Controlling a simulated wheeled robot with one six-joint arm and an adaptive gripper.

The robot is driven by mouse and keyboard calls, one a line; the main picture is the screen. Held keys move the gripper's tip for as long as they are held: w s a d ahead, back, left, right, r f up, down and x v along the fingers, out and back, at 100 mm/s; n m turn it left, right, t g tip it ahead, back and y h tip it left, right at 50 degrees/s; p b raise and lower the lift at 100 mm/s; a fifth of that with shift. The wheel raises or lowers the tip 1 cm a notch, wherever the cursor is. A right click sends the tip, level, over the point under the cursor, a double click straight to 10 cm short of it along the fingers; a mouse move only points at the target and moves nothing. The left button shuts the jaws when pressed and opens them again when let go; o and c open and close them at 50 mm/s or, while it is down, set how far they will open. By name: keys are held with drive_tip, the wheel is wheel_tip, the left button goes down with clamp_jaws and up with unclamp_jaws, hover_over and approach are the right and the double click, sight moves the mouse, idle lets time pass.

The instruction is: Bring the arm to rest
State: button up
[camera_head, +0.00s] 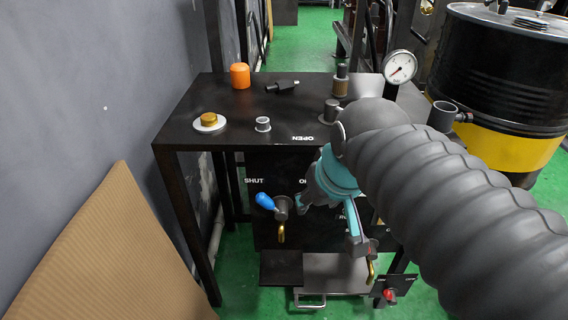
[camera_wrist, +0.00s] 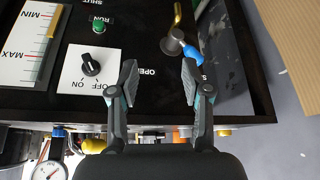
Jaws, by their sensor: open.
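My gripper (camera_wrist: 160,82) is open and empty in the wrist view, its two fingers apart in front of the black panel (camera_wrist: 148,42). In the head view my gripper (camera_head: 326,222) hangs in front of the table's front panel, partly hidden by my own arm. The blue-handled valve (camera_head: 267,202) is just left of it in the head view. In the wrist view the blue handle (camera_wrist: 192,54) appears close behind the right finger; I cannot tell whether they touch.
The black table (camera_head: 185,102) holds an orange cap (camera_head: 240,76), a brass piece on a white disc (camera_head: 209,121) and a gauge (camera_head: 399,67). A black and yellow drum (camera_head: 505,75) stands right. A cardboard sheet (camera_head: 105,260) leans left. A red knob (camera_head: 389,295) sits low right.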

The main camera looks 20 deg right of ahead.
drive_tip(key=s+f, duration=0.1)
drive_tip(key=f, duration=0.1)
drive_tip(key=s+a+f, duration=0.1)
drive_tip(key=s+f, duration=0.1)
drive_tip(key=shift+s+f, duration=0.1)
drive_tip(key=shift+f, duration=0.05)
idle(1.0)
